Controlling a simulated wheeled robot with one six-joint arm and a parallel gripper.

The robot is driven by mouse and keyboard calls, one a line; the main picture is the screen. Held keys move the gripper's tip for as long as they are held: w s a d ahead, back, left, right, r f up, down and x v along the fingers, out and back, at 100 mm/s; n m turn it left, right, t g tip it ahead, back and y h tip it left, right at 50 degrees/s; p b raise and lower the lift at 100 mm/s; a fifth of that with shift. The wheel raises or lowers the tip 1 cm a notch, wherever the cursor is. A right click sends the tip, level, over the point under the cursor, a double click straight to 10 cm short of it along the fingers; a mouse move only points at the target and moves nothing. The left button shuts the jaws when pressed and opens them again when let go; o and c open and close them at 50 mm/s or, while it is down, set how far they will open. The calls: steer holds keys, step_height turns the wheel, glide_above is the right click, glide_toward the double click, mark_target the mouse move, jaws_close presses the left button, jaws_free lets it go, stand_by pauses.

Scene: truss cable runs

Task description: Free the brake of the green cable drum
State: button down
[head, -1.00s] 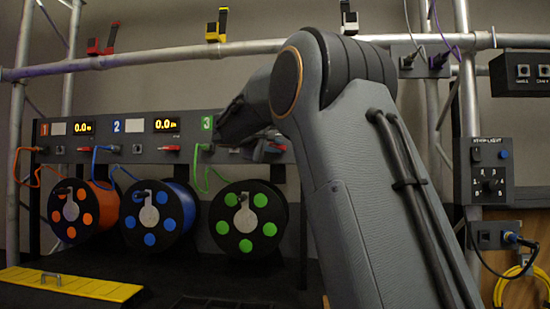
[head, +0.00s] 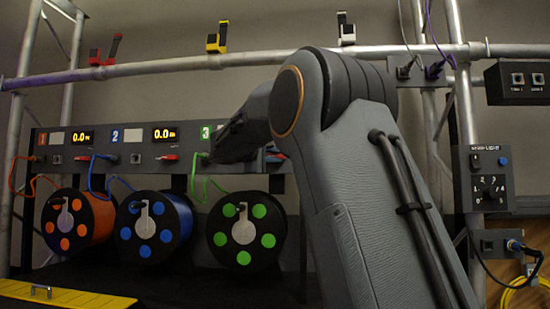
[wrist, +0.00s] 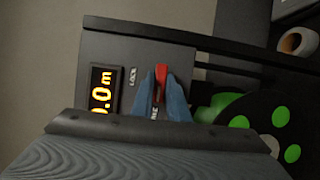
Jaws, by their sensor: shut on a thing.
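The brake lever (wrist: 161,74) of the third channel is red. In the wrist view, my gripper (wrist: 162,98) has its two bluish fingers closed around it. The lever's red tip lies level with the word LOCK on the panel, and a second, partly covered word is by the fingers. The green cable drum (head: 245,233), black with green discs, hangs under panel section 3 in the head view. It also shows at the right in the wrist view (wrist: 272,96). In the head view, my arm hides the gripper.
The dark panel (head: 137,150) carries sections 1 and 2 with displays reading 0.0. An orange drum (head: 75,225) and a blue drum (head: 155,227) hang left of the green one. A green cable (head: 196,187) loops below the panel. A yellow ramp (head: 70,298) lies at lower left.

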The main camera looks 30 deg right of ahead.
steer(key=c, duration=1.7)
jaws_free()
steer(key=v, duration=0.8)
steer(key=shift+f+b, duration=0.1)
steer(key=shift+b, duration=0.3)
